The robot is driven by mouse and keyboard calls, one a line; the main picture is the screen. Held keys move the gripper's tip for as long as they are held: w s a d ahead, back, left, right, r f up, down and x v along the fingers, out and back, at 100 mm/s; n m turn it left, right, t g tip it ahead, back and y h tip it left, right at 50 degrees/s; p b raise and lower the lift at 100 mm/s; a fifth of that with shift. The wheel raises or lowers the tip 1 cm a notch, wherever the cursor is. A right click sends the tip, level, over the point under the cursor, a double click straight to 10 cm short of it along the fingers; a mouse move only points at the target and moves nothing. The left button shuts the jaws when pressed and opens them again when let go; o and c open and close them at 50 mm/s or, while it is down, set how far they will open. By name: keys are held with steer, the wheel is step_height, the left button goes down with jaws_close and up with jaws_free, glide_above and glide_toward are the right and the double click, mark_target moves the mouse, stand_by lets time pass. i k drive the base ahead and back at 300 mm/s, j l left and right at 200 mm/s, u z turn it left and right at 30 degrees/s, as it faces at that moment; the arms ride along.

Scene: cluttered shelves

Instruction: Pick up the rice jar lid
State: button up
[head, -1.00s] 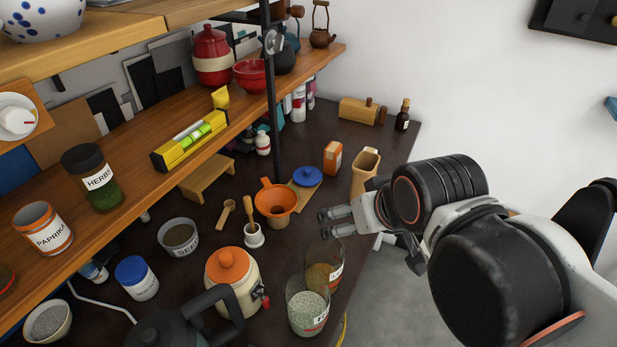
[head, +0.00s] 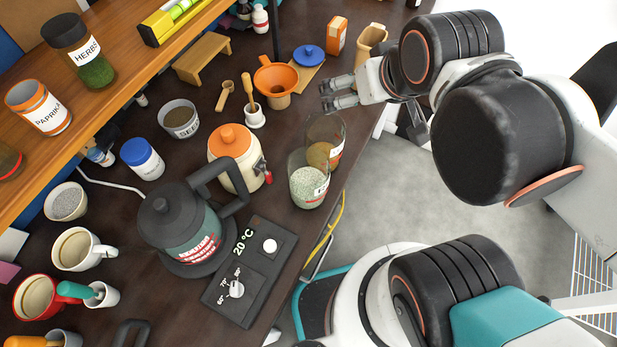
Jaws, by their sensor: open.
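A blue round lid with a knob (head: 309,54) lies on a small wooden board (head: 308,75) on the dark counter; it is the only loose lid I make out, and I cannot confirm it is the rice jar's. An open glass jar of pale grains (head: 309,181) stands near the counter's front edge, its label too small to read surely. A second open glass jar with brown contents (head: 325,146) stands just behind it. My gripper (head: 328,96) is open and empty, its two fingers pointing left, below the blue lid in the picture and apart from it.
An orange funnel (head: 276,77), a mortar with pestle (head: 254,116) and a cream jar with orange lid (head: 231,141) stand left of my gripper. An orange box (head: 337,36) and a wooden holder (head: 371,42) stand behind. A kettle (head: 180,222) is nearer. Floor (head: 400,185) shows at right.

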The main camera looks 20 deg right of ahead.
mark_target(306, 55)
steer(key=i+l+u, duration=0.4)
steer(key=l, duration=0.2)
steer(key=i+l+u, duration=0.1)
steer(key=l+u, duration=0.15)
steer(key=i+l+u, duration=0.2)
steer(key=l, duration=0.3)
steer(key=k+j, duration=0.05)
steer(key=k, duration=0.05)
